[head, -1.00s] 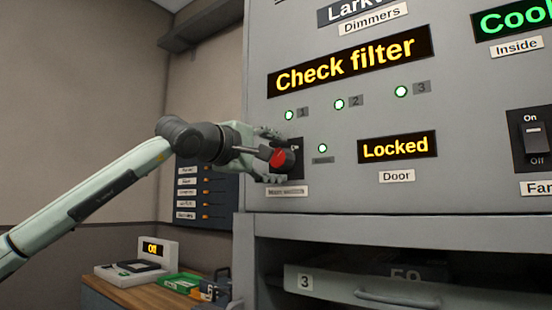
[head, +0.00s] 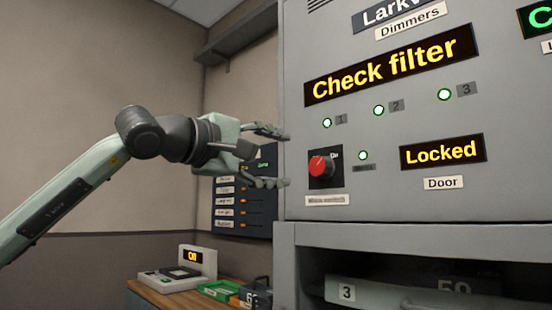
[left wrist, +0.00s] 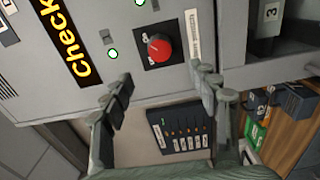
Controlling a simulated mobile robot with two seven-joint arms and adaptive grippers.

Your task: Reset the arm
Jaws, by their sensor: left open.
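My left gripper (head: 272,158) is open and empty, to the left of the grey dimmer cabinet (head: 300,195) in the head view. Its fingers point right, toward the cabinet. The red rotary knob (head: 319,166) on its black plate sits on the cabinet front, just right of the fingertips and apart from them. In the left wrist view the two fingers (left wrist: 165,88) are spread wide, with the red knob (left wrist: 159,47) beyond them. My right gripper is in neither view.
The cabinet shows "Check filter" (head: 393,70) and "Locked" (head: 442,152), with several green lamps lit. A fader panel (head: 238,205) hangs on the wall behind the gripper. A wooden counter (head: 150,292) below holds a scale-like device (head: 180,275) and a green tray (head: 218,290). Free room lies left of the cabinet.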

